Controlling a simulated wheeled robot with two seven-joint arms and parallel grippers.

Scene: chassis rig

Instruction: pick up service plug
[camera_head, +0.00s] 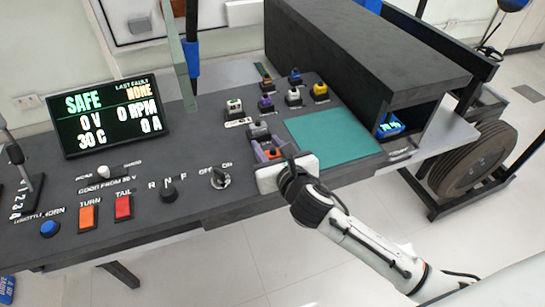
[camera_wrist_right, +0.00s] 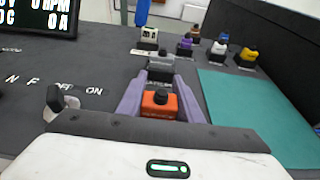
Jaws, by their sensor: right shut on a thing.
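An orange plug with a black knob on top (camera_wrist_right: 159,102), apparently the service plug, sits between the purple fingers of my right gripper (camera_wrist_right: 159,98). The gripper is shut on it. In the head view the orange plug (camera_head: 271,154) shows only in part beside my right gripper (camera_head: 268,153), at the panel's front edge left of the green mat. A grey plug-like block (camera_wrist_right: 161,64) stands just beyond it. I cannot tell whether the orange plug is seated or lifted. My left gripper is not in view.
Several small coloured plugs stand behind, among them a purple one (camera_head: 266,104) and a yellow one (camera_head: 320,91). A bare green mat (camera_head: 335,136) lies to the right, before a dark shelf box (camera_head: 365,50). A rotary switch (camera_head: 220,178) and the status screen (camera_head: 108,115) are left.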

